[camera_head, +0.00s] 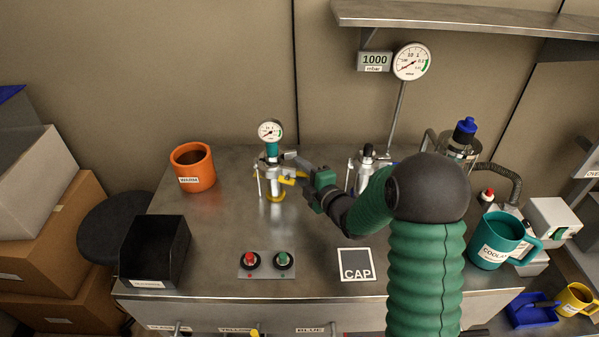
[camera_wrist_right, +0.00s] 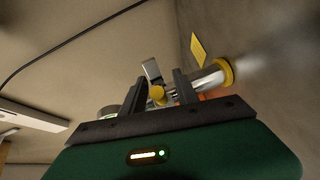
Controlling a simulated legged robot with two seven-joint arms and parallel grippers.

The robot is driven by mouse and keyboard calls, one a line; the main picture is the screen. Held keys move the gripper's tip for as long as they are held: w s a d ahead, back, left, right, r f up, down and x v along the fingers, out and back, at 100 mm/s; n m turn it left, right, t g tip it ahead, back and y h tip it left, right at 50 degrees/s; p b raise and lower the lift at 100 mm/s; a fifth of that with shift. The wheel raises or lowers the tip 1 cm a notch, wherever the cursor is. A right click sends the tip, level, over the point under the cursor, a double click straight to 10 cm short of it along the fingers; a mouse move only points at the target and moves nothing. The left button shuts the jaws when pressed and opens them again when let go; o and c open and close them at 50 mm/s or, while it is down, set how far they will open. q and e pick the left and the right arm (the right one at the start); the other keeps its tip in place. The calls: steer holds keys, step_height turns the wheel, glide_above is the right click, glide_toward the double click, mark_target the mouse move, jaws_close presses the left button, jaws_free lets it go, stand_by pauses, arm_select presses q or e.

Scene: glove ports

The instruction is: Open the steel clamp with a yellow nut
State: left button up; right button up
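The steel clamp (camera_head: 268,163) sits on a vertical pipe fitting with a small round gauge (camera_head: 270,131) on top and a yellow ring at its foot. Its yellow nut (camera_wrist_right: 157,94) shows in the right wrist view, in the space between my two dark fingers. My right gripper (camera_head: 297,172) reaches in from the right beside the clamp; it also shows in the right wrist view (camera_wrist_right: 160,92). Its fingers are apart, with visible gaps beside the nut. Whether a finger touches the nut is not clear. My left gripper is not in view.
An orange mug (camera_head: 193,168) and a black bin (camera_head: 154,251) stand left on the steel bench. A button panel (camera_head: 267,264) and a CAP mat (camera_head: 356,264) lie in front. A second fitting (camera_head: 367,164) stands behind my right arm. A teal jug (camera_head: 496,240) is at right.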

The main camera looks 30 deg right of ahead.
steer(key=shift+w+d+f, duration=0.15)
steer(key=shift+w, duration=0.15)
steer(key=shift+c, duration=0.4)
steer(key=shift+c, duration=1.1)
jaws_close()
